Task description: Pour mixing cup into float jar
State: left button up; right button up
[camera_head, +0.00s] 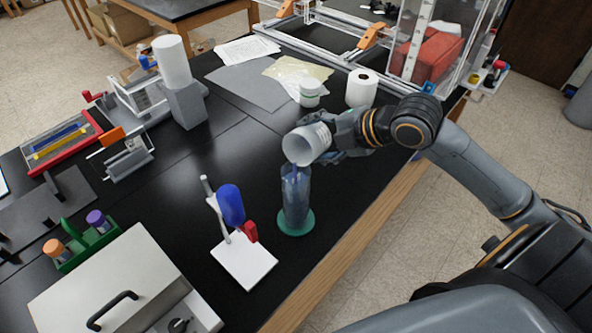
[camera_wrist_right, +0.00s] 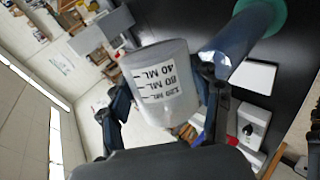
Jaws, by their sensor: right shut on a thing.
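The mixing cup (camera_head: 302,146) is a white cup tipped over to the left, its mouth just above the float jar. Millilitre marks show on its side in the right wrist view (camera_wrist_right: 165,85). My right gripper (camera_head: 333,138) is shut on the cup, with a finger on either side of it in the wrist view. The float jar (camera_head: 295,200) is a tall, bluish see-through cylinder standing upright on a round green base. A purplish streak shows between the cup's mouth and the jar's top. The level inside the jar is hard to tell. My left gripper is not in view.
A white stand with a blue piece and a red piece (camera_head: 244,262) is close left of the jar. The table's front edge runs close right of the jar.

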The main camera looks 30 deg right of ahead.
jog(key=shift+f+h, duration=0.15)
jog(key=shift+h, duration=0.15)
dwell(0.4)
jog(key=shift+s+a+r+n+t+h, duration=0.2)
jog(key=shift+a+r+n+t+h, duration=0.3)
jog(key=shift+n+h, duration=0.2)
dwell(1.0)
jog(key=shift+d+f, duration=0.25)
jog(key=shift+w+d+f+m+g+y+b, duration=0.2)
jog(key=shift+f+m+g+y+b, duration=0.15)
jog(key=shift+m+y, duration=0.15)
jog(key=shift+d+r+m+y+p, duration=0.1)
jog(key=shift+r+m+y+p, duration=0.2)
jog(key=shift+r+y+p, duration=0.15)
jog(key=shift+g+y, duration=0.25)
